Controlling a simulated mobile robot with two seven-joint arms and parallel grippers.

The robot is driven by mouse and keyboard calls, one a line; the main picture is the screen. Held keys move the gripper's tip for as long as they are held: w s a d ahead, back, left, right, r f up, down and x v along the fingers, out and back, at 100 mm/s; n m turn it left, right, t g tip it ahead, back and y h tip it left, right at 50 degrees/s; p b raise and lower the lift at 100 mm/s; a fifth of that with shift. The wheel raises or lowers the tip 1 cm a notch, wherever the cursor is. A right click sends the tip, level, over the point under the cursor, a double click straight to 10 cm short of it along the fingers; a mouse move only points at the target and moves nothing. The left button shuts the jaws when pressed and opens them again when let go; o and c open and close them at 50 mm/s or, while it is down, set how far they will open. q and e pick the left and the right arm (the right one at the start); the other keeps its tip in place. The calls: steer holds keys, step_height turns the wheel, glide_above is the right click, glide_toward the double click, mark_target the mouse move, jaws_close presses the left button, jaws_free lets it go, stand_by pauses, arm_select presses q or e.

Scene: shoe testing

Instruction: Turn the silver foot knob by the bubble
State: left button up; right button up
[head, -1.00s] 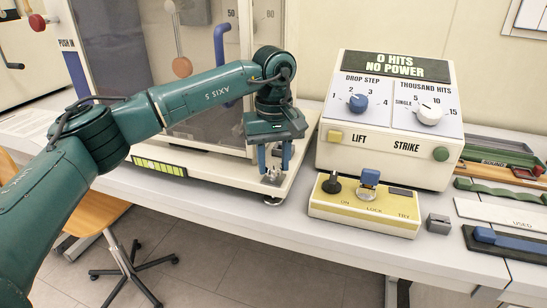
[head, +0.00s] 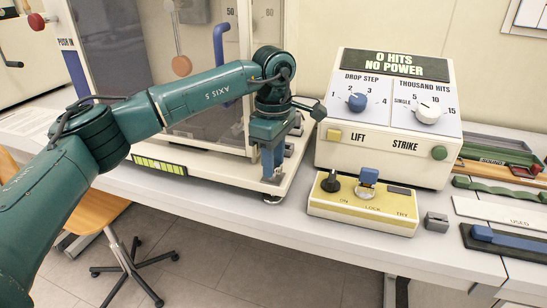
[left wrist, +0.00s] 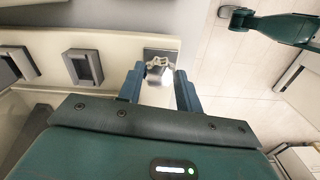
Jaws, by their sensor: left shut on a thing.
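The silver foot knob (head: 273,180) is at the front right corner of the white machine's base, mostly hidden by my fingers in the head view. In the left wrist view the silver knob (left wrist: 157,66) shows between my two blue fingers. My left gripper (head: 271,166) points down and is shut on the knob; it also shows in the left wrist view (left wrist: 159,88). The bubble (head: 159,167), a yellow-green level strip in a dark frame, is on the base's front edge, left of the knob. Its reading is too small to tell.
A yellow control box (head: 363,205) with a black knob and a blue key-like switch stands right of the gripper. Behind it is the white console (head: 388,120) with dials. A small grey block (head: 436,222) lies further right. The table's front edge is close below the knob.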

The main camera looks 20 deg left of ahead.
arm_select(q)
steer(key=shift+r+n, duration=0.1)
steer(key=shift+n, duration=0.5)
steer(key=o, duration=1)
step_height(320, 180, up, 13)
